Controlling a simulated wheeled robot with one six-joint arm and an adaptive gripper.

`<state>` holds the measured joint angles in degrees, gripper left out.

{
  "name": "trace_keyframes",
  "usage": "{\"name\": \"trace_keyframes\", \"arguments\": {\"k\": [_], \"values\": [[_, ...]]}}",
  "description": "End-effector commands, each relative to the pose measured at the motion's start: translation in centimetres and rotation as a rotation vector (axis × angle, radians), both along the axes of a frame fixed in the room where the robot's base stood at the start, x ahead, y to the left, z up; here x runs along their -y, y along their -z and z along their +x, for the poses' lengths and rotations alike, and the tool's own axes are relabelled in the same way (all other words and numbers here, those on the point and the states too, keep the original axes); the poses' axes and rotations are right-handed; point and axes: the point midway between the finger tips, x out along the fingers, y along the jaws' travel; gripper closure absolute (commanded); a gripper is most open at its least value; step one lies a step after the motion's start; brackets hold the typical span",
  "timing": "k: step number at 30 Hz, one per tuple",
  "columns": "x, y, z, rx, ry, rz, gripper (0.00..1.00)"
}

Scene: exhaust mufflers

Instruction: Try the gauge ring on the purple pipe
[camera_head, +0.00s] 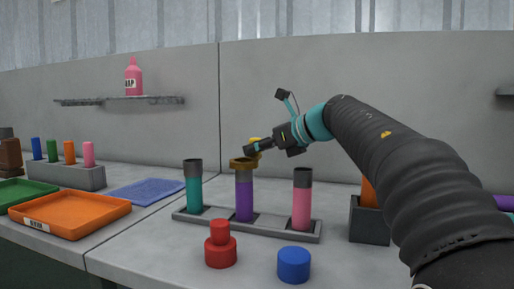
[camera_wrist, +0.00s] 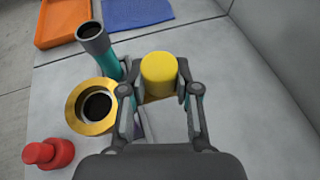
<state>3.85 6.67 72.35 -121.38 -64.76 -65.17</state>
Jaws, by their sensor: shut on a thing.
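The gauge ring (camera_head: 243,163) is a brass-coloured ring with a yellow knob (camera_wrist: 159,73). My gripper (camera_head: 252,147) is shut on this knob, which sits between the fingers in the wrist view. The ring is level with the dark top of the purple pipe (camera_head: 244,203), which stands upright in the middle of the grey rack. In the wrist view, the dark pipe mouth (camera_wrist: 97,107) shows through the ring (camera_wrist: 74,120), a little off its centre. I cannot tell whether the ring is around the pipe's rim or just above it.
A teal pipe (camera_head: 194,193) and a pink pipe (camera_head: 302,207) stand either side in the rack (camera_head: 274,231). A red stepped plug (camera_head: 221,250) and a blue cylinder (camera_head: 294,264) stand in front. An orange tray (camera_head: 70,214) and a blue mat (camera_head: 148,191) lie left.

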Motion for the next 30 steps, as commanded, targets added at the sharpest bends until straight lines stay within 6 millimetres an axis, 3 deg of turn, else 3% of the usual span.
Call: {"name": "trace_keyframes", "arguments": {"k": [30], "values": [[0.0, 1.8, 0.0, -0.001, 0.000, 0.001, 1.00]]}}
